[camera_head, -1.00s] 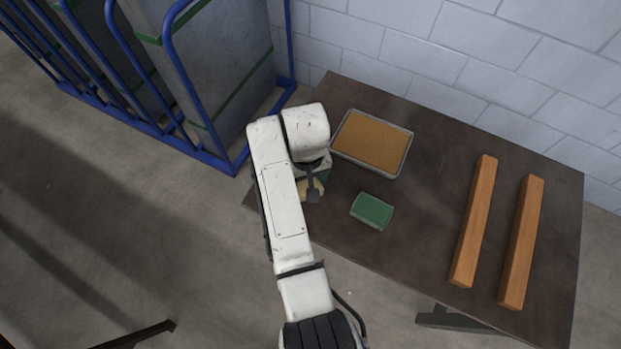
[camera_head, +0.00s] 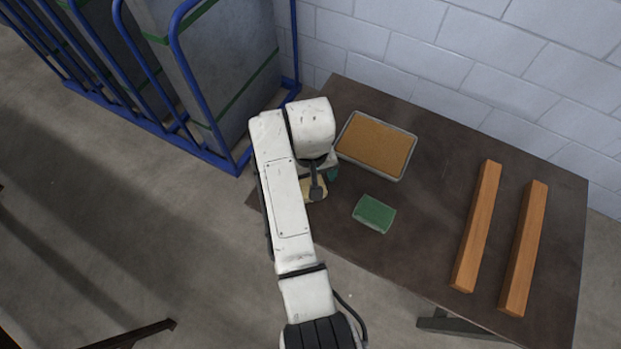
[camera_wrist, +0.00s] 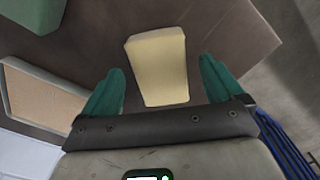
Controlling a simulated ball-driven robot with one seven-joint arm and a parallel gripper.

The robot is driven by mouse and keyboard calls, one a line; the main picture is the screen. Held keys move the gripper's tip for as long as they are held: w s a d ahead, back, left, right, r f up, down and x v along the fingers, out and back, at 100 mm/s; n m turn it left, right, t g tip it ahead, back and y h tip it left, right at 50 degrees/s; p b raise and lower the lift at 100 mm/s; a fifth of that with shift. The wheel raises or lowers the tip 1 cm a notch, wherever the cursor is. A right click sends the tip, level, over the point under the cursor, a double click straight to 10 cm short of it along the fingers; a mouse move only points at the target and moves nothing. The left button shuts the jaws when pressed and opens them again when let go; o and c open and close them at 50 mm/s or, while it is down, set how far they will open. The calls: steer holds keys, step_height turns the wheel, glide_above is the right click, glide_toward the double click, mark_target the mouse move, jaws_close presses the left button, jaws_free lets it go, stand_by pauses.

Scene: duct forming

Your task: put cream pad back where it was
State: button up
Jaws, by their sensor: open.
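The cream pad (camera_wrist: 158,65) lies on the dark brown table, between and ahead of the two teal fingers of my gripper (camera_wrist: 160,88) in the wrist view. The fingers are spread on either side of the pad, with a gap to each side. In the head view, only a small part of the cream pad (camera_head: 313,191) shows beneath my gripper (camera_head: 324,182); the wrist hides the rest. My gripper is open and empty at the left end of the table.
A tray with a tan surface (camera_head: 376,147) and a green pad (camera_head: 374,213) are on the table (camera_head: 425,220) right of my gripper. Two wooden bars (camera_head: 476,228) lie farther right. A blue rack (camera_head: 180,110) stands left, and a block wall is behind.

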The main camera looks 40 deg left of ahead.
mark_target(311, 183)
step_height(311, 183, up, 10)
stand_by(0.4)
stand_by(0.4)
